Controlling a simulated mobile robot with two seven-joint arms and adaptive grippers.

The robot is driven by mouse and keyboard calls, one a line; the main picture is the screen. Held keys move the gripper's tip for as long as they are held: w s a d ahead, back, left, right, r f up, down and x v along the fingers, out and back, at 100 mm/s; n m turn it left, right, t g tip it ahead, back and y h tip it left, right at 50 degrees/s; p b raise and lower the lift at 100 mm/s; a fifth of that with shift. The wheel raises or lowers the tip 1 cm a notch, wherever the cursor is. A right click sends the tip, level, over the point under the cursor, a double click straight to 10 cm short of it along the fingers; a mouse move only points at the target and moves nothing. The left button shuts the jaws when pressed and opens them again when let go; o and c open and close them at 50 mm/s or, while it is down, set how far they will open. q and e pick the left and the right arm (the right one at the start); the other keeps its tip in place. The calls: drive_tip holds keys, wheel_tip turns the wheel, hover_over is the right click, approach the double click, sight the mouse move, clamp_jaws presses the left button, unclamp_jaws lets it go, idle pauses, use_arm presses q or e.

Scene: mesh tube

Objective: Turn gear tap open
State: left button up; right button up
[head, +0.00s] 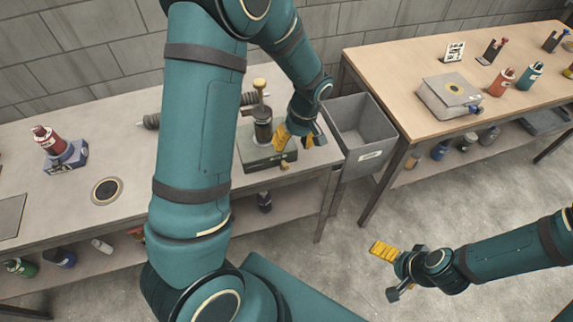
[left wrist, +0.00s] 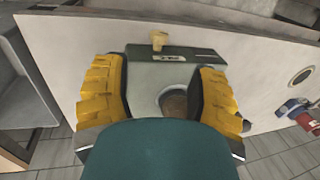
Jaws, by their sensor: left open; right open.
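The gear tap unit has a grey-green base (head: 252,152) with a dark upright cylinder (head: 262,125) topped by a yellow handle (head: 260,85). It stands on the left workbench near its right end. A small yellow tap (head: 284,165) sticks out at the front of the base, and it also shows in the left wrist view (left wrist: 158,40). My left gripper (head: 300,138) is open above the right part of the base. In the left wrist view its yellow fingers (left wrist: 160,97) are spread with the base beneath them. My right gripper (head: 391,272) is open and empty over the floor.
The left workbench (head: 112,140) holds a red bottle (head: 46,138) on a blue stand and a round dark inset (head: 107,190). A grey bin (head: 362,128) sits between the benches. The right wooden bench (head: 390,55) carries a grey box (head: 450,95) and bottles.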

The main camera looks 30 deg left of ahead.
sight(286, 165)
use_arm(q)
drive_tip(key=b+x, duration=0.1)
drive_tip(key=x, duration=0.9)
drive_tip(key=shift+d, duration=0.1)
clamp_jaws()
